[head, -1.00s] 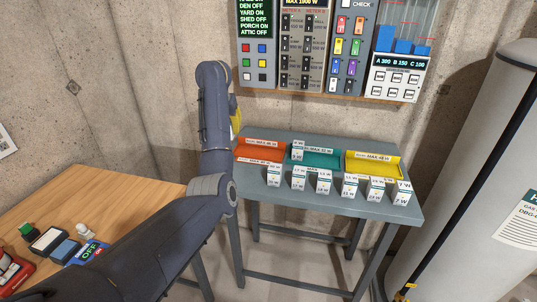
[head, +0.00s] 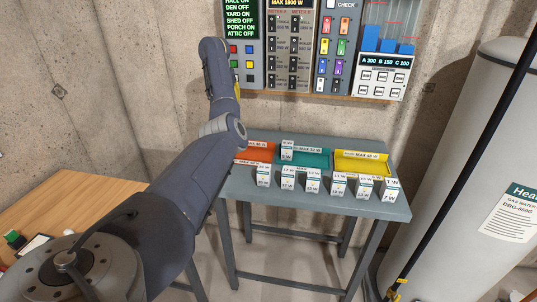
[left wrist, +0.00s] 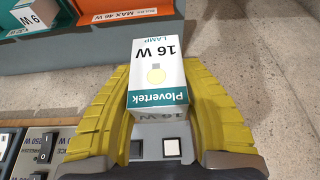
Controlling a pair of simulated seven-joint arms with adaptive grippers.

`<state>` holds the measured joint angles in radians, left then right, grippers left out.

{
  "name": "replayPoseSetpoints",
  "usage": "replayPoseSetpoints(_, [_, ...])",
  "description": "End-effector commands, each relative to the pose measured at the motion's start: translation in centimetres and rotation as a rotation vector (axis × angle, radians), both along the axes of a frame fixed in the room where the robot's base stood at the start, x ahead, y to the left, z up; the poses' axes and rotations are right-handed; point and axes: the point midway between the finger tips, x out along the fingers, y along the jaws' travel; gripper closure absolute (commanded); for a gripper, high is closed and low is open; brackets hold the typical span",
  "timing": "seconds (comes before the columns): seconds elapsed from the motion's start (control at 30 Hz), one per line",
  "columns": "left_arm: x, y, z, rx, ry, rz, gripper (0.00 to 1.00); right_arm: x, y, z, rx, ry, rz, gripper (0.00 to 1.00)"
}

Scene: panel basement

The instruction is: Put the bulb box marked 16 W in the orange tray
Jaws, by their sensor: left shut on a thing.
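My left gripper (left wrist: 157,80) has yellow fingers shut on a white and teal box marked 16 W (left wrist: 160,48), seen large in the left wrist view. The print on it reads upside down there. In the head view only a sliver of yellow shows beside my left arm, in front of the wall panels; the held box is hidden. The orange tray (head: 258,154) stands at the left end of the grey table, partly behind my arm. My right gripper is not in view.
The grey table (head: 300,201) also bears a teal tray (head: 312,160) with a 9 W box (head: 287,150) and a yellow tray (head: 360,165). Several bulb boxes (head: 313,180) stand in a row before the trays. Switch panels (head: 291,50) hang above; a water heater (head: 480,170) stands right.

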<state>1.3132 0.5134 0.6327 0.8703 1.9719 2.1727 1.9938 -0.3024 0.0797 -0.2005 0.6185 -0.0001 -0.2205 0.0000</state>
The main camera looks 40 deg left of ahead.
Motion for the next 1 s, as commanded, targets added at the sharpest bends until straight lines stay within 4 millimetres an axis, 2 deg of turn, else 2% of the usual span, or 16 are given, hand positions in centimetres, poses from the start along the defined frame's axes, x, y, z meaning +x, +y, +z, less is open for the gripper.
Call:
replayPoseSetpoints(0.17, [0.0,0.2,-1.3,0.001,0.002,-0.011,0.91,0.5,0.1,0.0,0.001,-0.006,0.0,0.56])
replayPoseSetpoints(0.7, [0.0,0.2,-12.7,0.002,0.003,-0.016,0.91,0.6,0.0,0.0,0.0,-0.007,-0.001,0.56])
replayPoseSetpoints(0.8, [0.0,0.2,-14.2,0.002,0.002,-0.015,0.91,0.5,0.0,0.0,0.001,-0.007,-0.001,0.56])
replayPoseSetpoints(1.0, [0.0,0.2,-15.7,0.0,0.001,-0.015,0.91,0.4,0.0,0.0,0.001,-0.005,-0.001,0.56])
